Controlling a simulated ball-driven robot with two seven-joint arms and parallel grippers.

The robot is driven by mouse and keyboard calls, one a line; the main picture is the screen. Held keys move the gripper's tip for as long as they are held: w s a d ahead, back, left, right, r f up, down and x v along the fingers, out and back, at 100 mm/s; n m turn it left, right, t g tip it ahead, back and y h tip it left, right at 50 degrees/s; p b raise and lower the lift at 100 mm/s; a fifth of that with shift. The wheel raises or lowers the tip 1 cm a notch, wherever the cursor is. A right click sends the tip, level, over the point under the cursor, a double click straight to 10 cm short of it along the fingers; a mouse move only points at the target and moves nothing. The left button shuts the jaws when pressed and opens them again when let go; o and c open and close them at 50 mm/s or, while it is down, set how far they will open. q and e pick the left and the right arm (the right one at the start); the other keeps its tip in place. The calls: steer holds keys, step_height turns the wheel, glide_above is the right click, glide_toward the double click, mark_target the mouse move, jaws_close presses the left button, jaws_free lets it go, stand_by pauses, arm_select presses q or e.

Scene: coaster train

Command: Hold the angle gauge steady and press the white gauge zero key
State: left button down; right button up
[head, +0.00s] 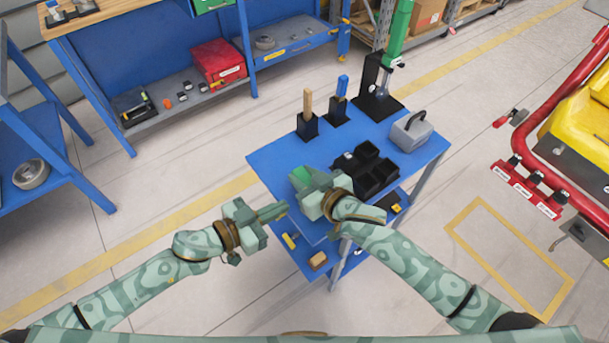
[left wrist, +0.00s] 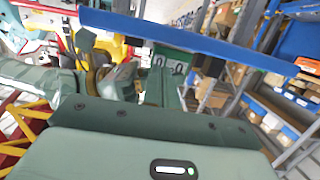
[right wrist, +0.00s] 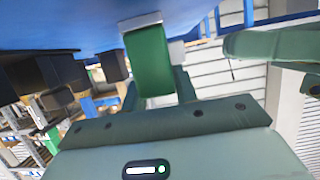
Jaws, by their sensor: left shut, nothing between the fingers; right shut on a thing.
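The angle gauge appears to be the small green block (head: 300,175) at the left front corner of the blue table. My right gripper (head: 309,182) is shut on it. In the right wrist view the green block (right wrist: 147,62) sits between the fingers, with pale grey-white parts at its top and side, close to the blue tabletop. My left gripper (head: 284,209) is shut and empty, below and left of the right gripper, just off the table's front edge. Its fingers also show closed in the left wrist view (left wrist: 160,85). I cannot make out the white zero key.
The blue table (head: 270,157) carries black bins (head: 378,178), a grey case (head: 411,133), two dark holders (head: 308,127) with upright handles, and a green-columned stand (head: 380,98). Its lower shelf holds small items. Floor left of the table is clear.

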arm_select(q)
steer(key=shift+f+v, duration=0.1)
steer(key=shift+v, duration=0.55)
steer(key=shift+f+v, duration=0.15)
steer(key=shift+v, duration=0.45)
stand_by(0.7)
arm_select(e)
steer(key=o, duration=1.1)
